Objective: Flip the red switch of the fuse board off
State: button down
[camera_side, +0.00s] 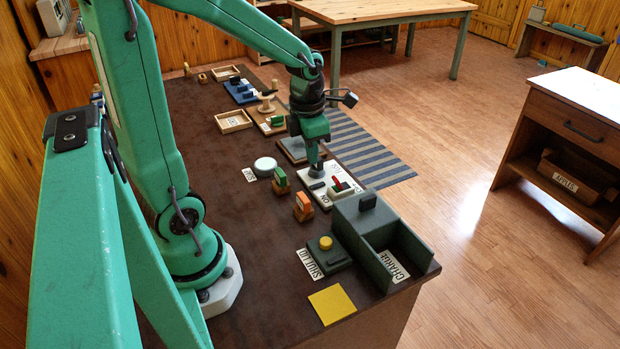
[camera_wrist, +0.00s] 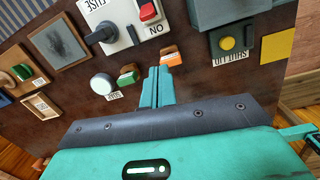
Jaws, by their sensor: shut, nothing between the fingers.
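The fuse board (camera_side: 313,199) is a pale plate near the table's far edge; it also shows at the top of the wrist view (camera_wrist: 122,42). Its red switch (camera_side: 337,183) sits on a white base beside an "ON" label. The switch is also at the wrist view's top edge (camera_wrist: 148,11), partly cut off. A dark lever or knob (camera_wrist: 103,33) is on the same board. My gripper (camera_side: 314,167) is shut and empty, pointing down over the board's left part in the side view. In the wrist view its fingertips (camera_wrist: 158,70) appear below the board. I cannot tell whether they touch anything.
An orange block (camera_side: 303,207) and a green block (camera_side: 281,180) stand in front of the board. A white round button (camera_side: 265,166) lies left. A dark open-topped charger box (camera_side: 405,240) and a yellow-button box (camera_side: 327,243) stand right. Bare tabletop (camera_side: 235,190) lies nearer my base.

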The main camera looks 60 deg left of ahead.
aim_at(338, 185)
jog(key=shift+a+f+n, duration=0.2)
jog(key=shift+f+n, duration=0.1)
jog(key=shift+n, duration=0.4)
jog(key=shift+w+f, duration=0.1)
jog(key=f, duration=1)
jog(key=shift+w, duration=0.35)
jog(key=shift+w+r, duration=0.25)
jog(key=shift+w, duration=0.25)
jog(key=shift+w+r, duration=0.25)
jog(key=shift+w, duration=0.2)
jog(key=shift+w+r, duration=0.25)
jog(key=shift+w, duration=0.2)
jog(key=shift+w+r, duration=0.2)
jog(key=shift+w, duration=0.25)
